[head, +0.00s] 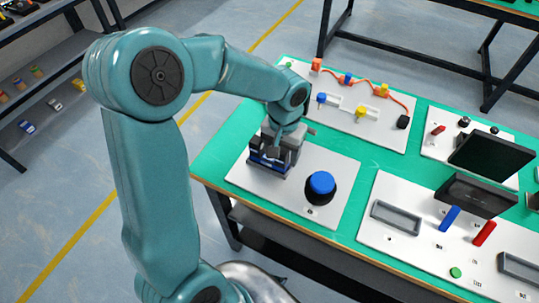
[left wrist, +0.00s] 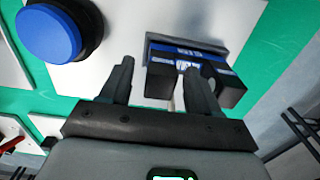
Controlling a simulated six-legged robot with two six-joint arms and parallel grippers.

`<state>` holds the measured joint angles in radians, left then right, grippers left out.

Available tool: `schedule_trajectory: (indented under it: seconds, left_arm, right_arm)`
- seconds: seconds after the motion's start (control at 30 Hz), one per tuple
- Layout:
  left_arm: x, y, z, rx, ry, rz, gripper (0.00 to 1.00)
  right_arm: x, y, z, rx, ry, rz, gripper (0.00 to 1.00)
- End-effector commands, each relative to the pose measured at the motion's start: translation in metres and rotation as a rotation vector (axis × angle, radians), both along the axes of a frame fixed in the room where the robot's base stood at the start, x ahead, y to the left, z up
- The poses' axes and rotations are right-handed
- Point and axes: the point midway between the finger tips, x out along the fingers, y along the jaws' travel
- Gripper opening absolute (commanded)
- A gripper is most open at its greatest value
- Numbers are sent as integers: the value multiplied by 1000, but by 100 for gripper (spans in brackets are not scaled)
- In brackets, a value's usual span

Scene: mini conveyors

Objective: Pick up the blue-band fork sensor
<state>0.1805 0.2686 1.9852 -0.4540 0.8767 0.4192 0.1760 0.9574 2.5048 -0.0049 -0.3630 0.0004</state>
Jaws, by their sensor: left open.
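The blue-band fork sensor (left wrist: 190,50) is a dark block with a blue label band and two black prongs. It sits against a grey holder on a white board, and shows partly behind my gripper in the head view (head: 266,161). My left gripper (left wrist: 158,68) is open and empty over it; in the head view it hangs from my left arm (head: 287,132). In the left wrist view one finger is left of the left prong and the other overlaps the gap between the prongs. Whether a finger touches the sensor I cannot tell. My right gripper is not in view.
A blue push button (head: 321,184) on a black base stands right of the sensor on the same board. Behind is a white board with an orange cable (head: 366,84). A dark screen (head: 490,160), trays and coloured bars stand at the right on the green table.

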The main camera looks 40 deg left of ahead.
Motion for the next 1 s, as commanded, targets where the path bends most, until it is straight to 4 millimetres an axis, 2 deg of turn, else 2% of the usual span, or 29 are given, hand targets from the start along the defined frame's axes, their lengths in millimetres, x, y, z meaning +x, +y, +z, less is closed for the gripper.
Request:
schedule_trajectory:
  seconds: [0.13,0.37,0.5,0.57,0.87,1.0]
  left_arm:
    - [1,0,-15,1,0,-1,62]
    - [2,0,-16,0,-1,-1,62]
    - [2,0,-16,0,-1,-1,16]
    - [2,0,-16,0,-1,-1,0]
    - [2,0,-14,1,-3,-1,0]
    - [3,0,-2,2,-5,0,0]
  right_arm:
    - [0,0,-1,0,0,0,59]
    - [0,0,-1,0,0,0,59]
    - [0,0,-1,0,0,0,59]
    - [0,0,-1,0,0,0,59]
    - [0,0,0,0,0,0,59]
    - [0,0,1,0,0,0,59]
